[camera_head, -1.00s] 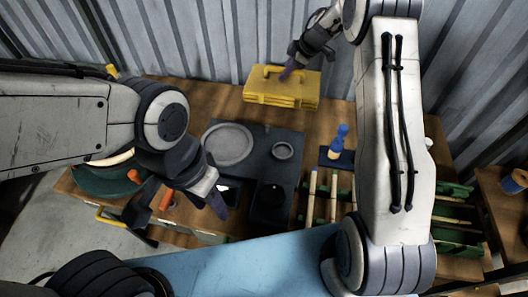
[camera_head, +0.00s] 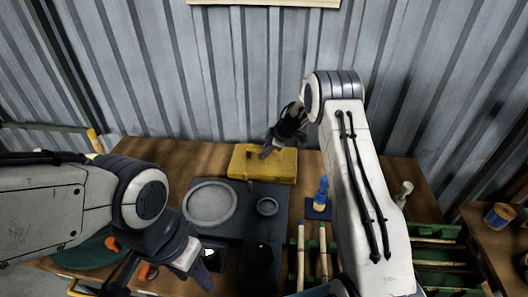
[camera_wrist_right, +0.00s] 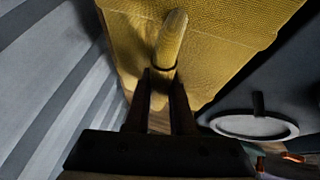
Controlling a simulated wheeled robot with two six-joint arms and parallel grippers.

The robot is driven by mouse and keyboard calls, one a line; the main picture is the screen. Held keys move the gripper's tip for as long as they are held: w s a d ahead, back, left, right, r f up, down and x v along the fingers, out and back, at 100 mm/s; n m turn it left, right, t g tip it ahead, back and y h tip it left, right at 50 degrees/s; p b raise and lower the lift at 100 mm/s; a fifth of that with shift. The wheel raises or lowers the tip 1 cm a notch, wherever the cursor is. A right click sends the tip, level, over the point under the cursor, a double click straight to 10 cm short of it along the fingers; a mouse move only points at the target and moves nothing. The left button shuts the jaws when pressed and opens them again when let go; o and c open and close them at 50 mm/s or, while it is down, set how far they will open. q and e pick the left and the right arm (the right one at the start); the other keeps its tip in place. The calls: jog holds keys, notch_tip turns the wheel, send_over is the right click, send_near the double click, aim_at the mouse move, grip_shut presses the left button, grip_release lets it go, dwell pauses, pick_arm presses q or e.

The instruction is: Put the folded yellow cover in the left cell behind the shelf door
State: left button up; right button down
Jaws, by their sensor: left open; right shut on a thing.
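The folded yellow cover (camera_head: 248,166) lies on the wooden table near the corrugated wall, behind the dark tray. My right gripper (camera_head: 267,152) is at its top. In the right wrist view, the narrow fingers (camera_wrist_right: 161,88) are shut on a yellow peg-like grip (camera_wrist_right: 172,35) in front of the cover's woven surface (camera_wrist_right: 225,35). I cannot tell whether the cover is clear of the table. My left gripper (camera_head: 205,272) is open and empty at the table's front left. No shelf door or cell shows.
The dark tray (camera_head: 240,228) bears a round grey plate (camera_head: 210,203) and a small ring (camera_head: 267,206). A blue-handled tool (camera_head: 322,190) stands to their right. Green racks with rods (camera_head: 325,255) lie at front right. A side table (camera_head: 495,240) stands far right.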

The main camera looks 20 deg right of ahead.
jog(key=c, duration=1.1)
grip_release()
jog(key=shift+f, duration=0.1)
jog(key=o, duration=0.3)
jog(key=shift+o, duration=0.2)
